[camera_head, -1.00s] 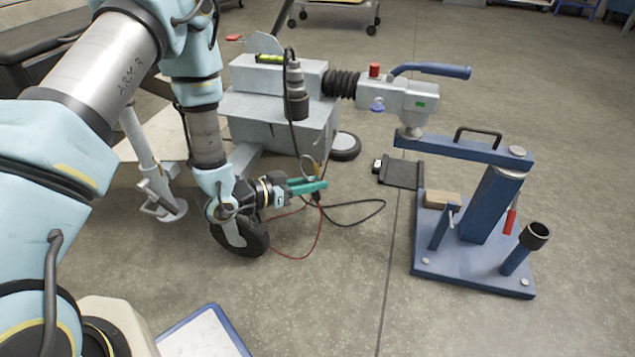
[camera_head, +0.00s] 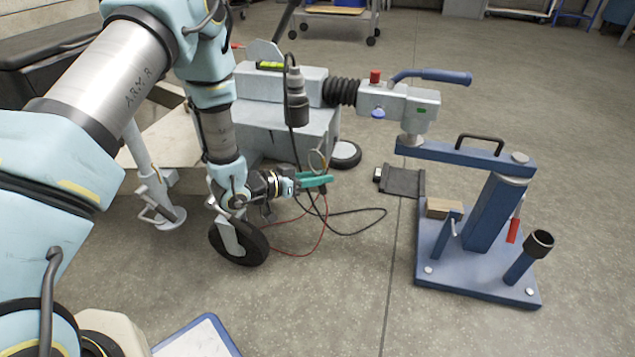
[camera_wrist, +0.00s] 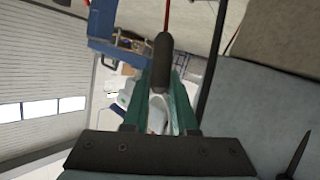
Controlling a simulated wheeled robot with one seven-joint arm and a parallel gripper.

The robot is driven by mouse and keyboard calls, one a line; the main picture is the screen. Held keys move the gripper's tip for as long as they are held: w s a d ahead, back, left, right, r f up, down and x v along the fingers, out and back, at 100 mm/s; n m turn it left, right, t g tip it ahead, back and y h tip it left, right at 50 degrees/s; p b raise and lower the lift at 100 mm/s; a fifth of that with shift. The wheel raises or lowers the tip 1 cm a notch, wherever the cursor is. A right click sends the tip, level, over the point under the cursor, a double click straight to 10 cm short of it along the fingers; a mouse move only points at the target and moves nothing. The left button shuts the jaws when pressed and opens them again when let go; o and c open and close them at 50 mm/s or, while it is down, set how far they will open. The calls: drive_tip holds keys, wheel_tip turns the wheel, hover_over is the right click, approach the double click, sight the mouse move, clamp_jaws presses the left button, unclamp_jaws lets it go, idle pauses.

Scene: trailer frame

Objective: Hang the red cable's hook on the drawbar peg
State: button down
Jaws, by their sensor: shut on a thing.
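My gripper (camera_head: 328,181), with teal fingers, is shut low beside the grey drawbar housing (camera_head: 285,120). In the wrist view, its fingers (camera_wrist: 165,105) close around a dark sleeve (camera_wrist: 163,60), part of the red cable's hook end. The red cable (camera_wrist: 167,14) runs on from this sleeve. In the head view, a pale loop (camera_head: 317,160) stands just above the fingers, probably the hook. The red cable (camera_head: 322,243) hangs below in a slack curve to the floor. The drawbar coupling head (camera_head: 410,101) is up and right of my gripper, apart from it. I cannot make out the peg clearly.
A black cable (camera_head: 350,212) loops down from the dark plug (camera_head: 297,105) on the housing. The blue stand (camera_head: 480,235) under the coupling stands at right. A jockey wheel (camera_head: 240,243) is below my arm.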

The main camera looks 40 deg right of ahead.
drive_tip(key=shift+w+d+f+b, duration=0.35)
drive_tip(key=shift+w+d, duration=0.2)
drive_tip(key=shift+d, duration=0.3)
drive_tip(key=shift+w+d+f+b, duration=0.3)
drive_tip(key=shift+w+d, duration=0.25)
drive_tip(key=shift+d, duration=0.3)
drive_tip(key=c, duration=0.6)
unclamp_jaws()
drive_tip(key=p+v, duration=0.3)
drive_tip(key=v, duration=0.7)
drive_tip(key=shift+w+a, duration=0.1)
drive_tip(key=shift+a, duration=0.25)
